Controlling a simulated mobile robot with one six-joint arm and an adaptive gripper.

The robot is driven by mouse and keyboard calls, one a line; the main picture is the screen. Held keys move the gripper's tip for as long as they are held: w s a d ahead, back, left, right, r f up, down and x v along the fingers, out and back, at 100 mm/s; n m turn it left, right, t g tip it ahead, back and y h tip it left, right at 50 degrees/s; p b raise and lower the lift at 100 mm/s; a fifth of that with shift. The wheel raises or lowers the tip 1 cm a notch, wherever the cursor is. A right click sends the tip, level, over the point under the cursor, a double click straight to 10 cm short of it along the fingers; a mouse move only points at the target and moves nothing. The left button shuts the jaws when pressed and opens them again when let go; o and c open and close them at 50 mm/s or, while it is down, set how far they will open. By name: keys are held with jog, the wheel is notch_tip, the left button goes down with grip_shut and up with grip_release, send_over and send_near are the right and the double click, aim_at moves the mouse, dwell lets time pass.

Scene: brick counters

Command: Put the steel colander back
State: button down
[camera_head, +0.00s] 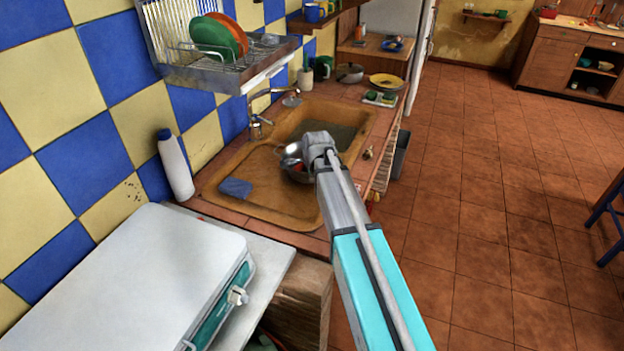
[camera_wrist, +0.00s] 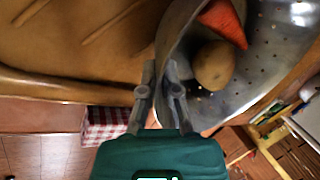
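The steel colander (camera_head: 291,168) is a perforated metal bowl at the tan sink, partly hidden behind my arm in the head view. In the wrist view the colander (camera_wrist: 262,75) fills the upper right and looks tilted. An orange carrot (camera_wrist: 224,20) and a brown potato (camera_wrist: 213,65) lie inside it. My gripper (camera_wrist: 161,78) has its two fingers close together at the colander's near rim, one on each side of its wall. It looks shut on the rim. In the head view the fingers are hidden by my wrist. I cannot tell whether the colander touches the sink.
The sink (camera_head: 262,197) has a drainboard with a blue cloth (camera_head: 235,188) and a faucet (camera_head: 259,127). A white bottle (camera_head: 175,165) stands to the left. A dish rack (camera_head: 225,62) with plates hangs above. A yellow plate (camera_head: 386,81) lies beyond.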

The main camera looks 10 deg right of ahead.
jog(key=shift+f, duration=0.15)
jog(key=c, duration=0.8)
grip_release()
jog(key=p+v, duration=1.1)
jog(key=v, duration=0.1)
dwell(0.4)
jog(key=shift+s, duration=0.1)
dwell(0.5)
jog(key=s+f+n+g, duration=0.1)
jog(key=s+n+g, duration=0.3)
jog(key=s+n, duration=1.3)
jog(key=shift+s+n, duration=0.3)
jog(key=shift+s, duration=2.05)
